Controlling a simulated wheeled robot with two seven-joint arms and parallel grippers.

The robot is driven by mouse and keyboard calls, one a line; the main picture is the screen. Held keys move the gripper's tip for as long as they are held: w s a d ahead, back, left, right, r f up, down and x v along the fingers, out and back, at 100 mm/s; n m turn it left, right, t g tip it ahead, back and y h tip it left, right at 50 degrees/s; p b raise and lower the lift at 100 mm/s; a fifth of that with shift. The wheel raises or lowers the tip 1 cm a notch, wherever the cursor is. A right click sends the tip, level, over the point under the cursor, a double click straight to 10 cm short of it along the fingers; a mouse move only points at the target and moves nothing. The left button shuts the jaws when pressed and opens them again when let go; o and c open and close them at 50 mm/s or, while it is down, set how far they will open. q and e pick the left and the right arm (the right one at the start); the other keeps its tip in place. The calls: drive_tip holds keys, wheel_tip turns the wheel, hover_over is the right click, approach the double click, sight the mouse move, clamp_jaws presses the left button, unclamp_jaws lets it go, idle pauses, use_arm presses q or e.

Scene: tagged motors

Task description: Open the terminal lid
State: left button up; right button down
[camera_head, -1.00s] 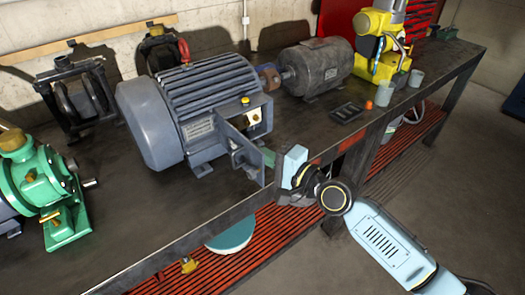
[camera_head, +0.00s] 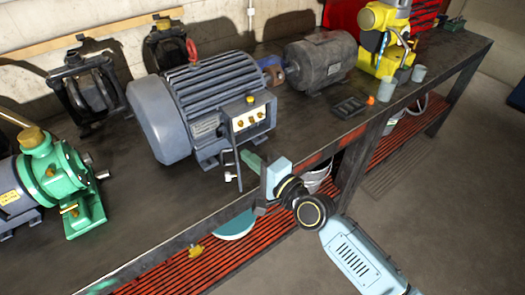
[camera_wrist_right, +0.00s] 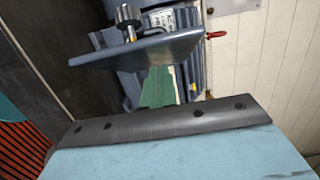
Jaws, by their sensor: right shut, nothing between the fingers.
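The large blue-grey motor (camera_head: 205,105) stands on the bench with its terminal box (camera_head: 250,118) facing the front, brass studs showing inside. Its terminal lid (camera_head: 237,165) stands swung open at the box's left side, seen almost edge-on, with small pale screws by its lower end. In the right wrist view the lid (camera_wrist_right: 135,48) is a dark plate crossing above the fingers, with a ribbed knob behind it. My right gripper (camera_head: 247,157) is shut and empty, its green fingers just right of the lid; they also show in the wrist view (camera_wrist_right: 157,80). Contact is unclear.
A green pump (camera_head: 60,180) stands at the left, a dark grey motor (camera_head: 320,62) behind right, and a yellow machine (camera_head: 384,40) further right. A black tray (camera_head: 350,107) lies near the bench edge. The floor in front right is clear.

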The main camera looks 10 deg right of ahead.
drive_tip(key=b+v, duration=0.1)
drive_tip(key=v, duration=1.1)
drive_tip(key=s+d+f+n+g+h+b, duration=0.1)
drive_tip(key=s+d+f+n+g+h, duration=0.15)
drive_tip(key=f, duration=0.85)
drive_tip(key=s+d+f+n+g+h+b, duration=0.1)
drive_tip(key=d+f+h, duration=0.25)
drive_tip(key=f, duration=0.85)
drive_tip(key=s+d+f+n+g+h, duration=0.15)
drive_tip(key=d+f, duration=0.25)
drive_tip(key=f, duration=0.7)
drive_tip(key=s+d+f+n+g+h+b, duration=0.15)
drive_tip(key=s+d+f+n+g, duration=0.25)
drive_tip(key=s+f, duration=0.9)
drive_tip(key=s+f+n+g+h, duration=0.1)
drive_tip(key=s+f+n+g, duration=0.1)
drive_tip(key=s, duration=0.7)
drive_tip(key=s+d+f+n+g+h, duration=0.1)
drive_tip(key=s+f+g, duration=0.1)
drive_tip(key=s+f, duration=0.3)
drive_tip(key=s, duration=0.4)
drive_tip(key=shift+d+f+n+b, duration=0.2)
drive_tip(key=shift+n+b, duration=0.1)
drive_tip(key=shift+n, duration=0.1)
drive_tip(key=shift+s, duration=0.1)
